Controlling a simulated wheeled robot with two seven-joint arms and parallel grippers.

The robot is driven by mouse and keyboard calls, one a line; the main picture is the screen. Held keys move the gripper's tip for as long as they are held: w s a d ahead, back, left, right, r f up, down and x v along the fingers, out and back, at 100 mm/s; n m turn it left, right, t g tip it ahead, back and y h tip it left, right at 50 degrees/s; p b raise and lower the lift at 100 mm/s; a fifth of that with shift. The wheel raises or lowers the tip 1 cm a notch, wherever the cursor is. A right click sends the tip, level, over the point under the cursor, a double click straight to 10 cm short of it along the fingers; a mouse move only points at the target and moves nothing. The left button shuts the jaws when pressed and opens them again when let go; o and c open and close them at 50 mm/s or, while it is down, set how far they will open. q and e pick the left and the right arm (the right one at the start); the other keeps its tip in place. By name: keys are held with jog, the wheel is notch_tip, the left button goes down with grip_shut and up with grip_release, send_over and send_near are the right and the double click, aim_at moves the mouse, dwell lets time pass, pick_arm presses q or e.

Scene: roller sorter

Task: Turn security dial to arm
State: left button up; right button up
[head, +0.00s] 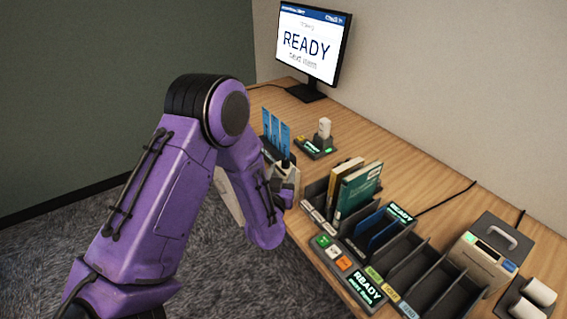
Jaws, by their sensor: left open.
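I cannot make out a security dial in the head view; my purple left arm hides part of the desk's left front edge. My left gripper (285,177) is at that edge, in front of a holder with several blue cards (277,132). It is small and partly hidden by my own arm, and no object shows between its fingers. A control panel (345,262) with green, white and orange buttons and a display reading READY sits at the desk's front. My right gripper is out of view.
A monitor (312,45) reading READY stands at the back. A small device (314,147) with a green light is behind the gripper. Books (357,187) stand in a rack, beside dark sorter slots (437,290). A beige box (490,250) with a handle and white rolls (538,293) are at right.

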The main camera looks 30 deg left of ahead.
aim_at(284, 164)
pick_arm(q)
jog(key=x, duration=0.3)
jog(key=shift+w, duration=0.15)
jog(key=c, duration=1)
jog(key=shift+a, duration=0.2)
grip_shut()
jog(key=shift+d, duration=0.15)
